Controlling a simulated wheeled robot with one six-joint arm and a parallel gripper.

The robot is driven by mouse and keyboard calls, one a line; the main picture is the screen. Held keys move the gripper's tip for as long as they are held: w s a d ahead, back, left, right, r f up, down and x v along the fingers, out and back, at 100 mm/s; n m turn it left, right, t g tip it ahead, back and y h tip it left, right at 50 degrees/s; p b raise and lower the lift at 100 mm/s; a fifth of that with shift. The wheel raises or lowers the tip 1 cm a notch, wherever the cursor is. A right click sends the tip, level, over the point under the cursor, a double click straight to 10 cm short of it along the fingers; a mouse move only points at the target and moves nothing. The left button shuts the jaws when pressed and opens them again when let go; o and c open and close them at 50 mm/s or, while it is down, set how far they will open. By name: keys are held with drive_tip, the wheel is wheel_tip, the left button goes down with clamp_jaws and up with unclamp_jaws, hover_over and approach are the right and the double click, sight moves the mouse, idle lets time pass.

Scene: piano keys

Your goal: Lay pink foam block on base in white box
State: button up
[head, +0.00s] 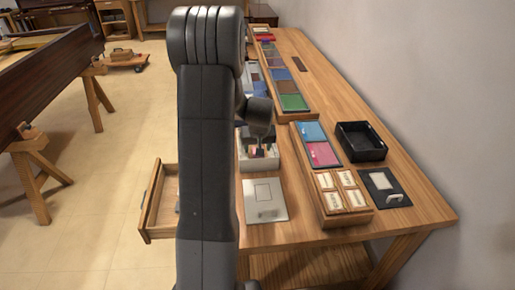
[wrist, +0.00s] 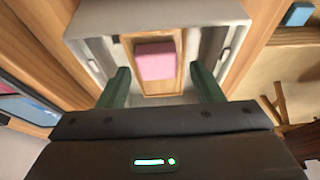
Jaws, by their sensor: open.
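The pink foam block (wrist: 155,62) shows in the wrist view inside the white box (wrist: 92,48). It lies on a narrow wooden base (wrist: 157,87), which runs along the middle of the box. My gripper (wrist: 161,76) is open, with its green fingers to the left and right of the block and apart from it. Nothing is held. In the head view my gripper (head: 260,136) is over the white box (head: 244,160) on the bench. My arm hides the box's left part there, and the block cannot be made out clearly.
A flat white panel (head: 265,202) lies on the bench in front of the box. An open drawer (head: 152,205) sticks out at left. Right of the box are a tray with blue and pink panels (head: 323,153), a black tray (head: 362,145) and a wooden card box (head: 348,219).

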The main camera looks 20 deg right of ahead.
drive_tip(key=v, duration=1.1)
drive_tip(key=shift+s, duration=0.15)
drive_tip(key=shift+s, duration=0.1)
